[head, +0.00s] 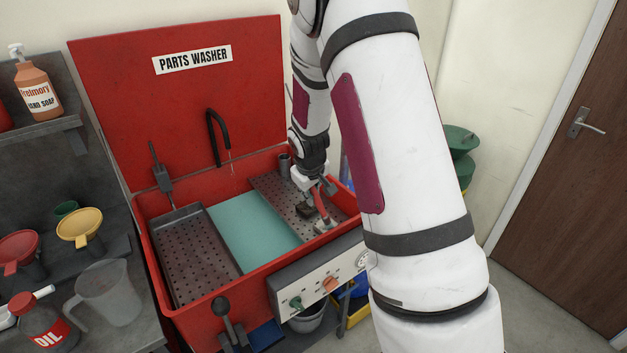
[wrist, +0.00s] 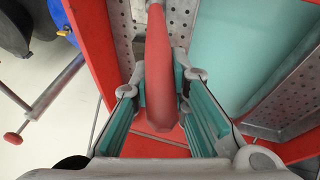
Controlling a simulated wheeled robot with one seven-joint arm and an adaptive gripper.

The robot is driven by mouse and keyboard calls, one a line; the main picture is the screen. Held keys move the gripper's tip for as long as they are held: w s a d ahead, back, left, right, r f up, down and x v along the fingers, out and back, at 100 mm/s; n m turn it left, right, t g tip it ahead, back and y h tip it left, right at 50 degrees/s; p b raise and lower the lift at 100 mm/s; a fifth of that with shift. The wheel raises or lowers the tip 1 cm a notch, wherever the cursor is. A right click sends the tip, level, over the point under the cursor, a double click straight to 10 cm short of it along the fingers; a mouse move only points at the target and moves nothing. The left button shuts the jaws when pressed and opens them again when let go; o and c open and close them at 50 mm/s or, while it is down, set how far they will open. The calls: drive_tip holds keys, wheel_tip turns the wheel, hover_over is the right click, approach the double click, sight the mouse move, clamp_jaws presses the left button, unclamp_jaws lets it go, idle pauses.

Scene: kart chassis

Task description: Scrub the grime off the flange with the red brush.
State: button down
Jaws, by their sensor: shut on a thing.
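My gripper (head: 316,186) is over the right perforated tray of the red parts washer. In the wrist view, its two fingers (wrist: 162,88) are closed on the red handle of the brush (wrist: 159,50). The red brush (head: 320,205) also shows in the head view, slanting down toward the tray. The bristles cannot be made out. A small dark piece and a light grey piece lie by the brush on the tray; I cannot tell which is the flange, or whether the brush touches it. No grime can be made out.
The parts washer (head: 142,215) has an open red lid (head: 110,90) behind. A left perforated tray (head: 185,265) and teal middle area (head: 252,232) are bare. A control panel (head: 320,282) is in front. A shelf with funnels and bottles stands left; a door (head: 575,190) is right.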

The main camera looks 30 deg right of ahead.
wheel_tip(320, 180, up, 3)
drive_tip(key=shift+r+p, duration=0.2)
drive_tip(key=shift+p, duration=0.55)
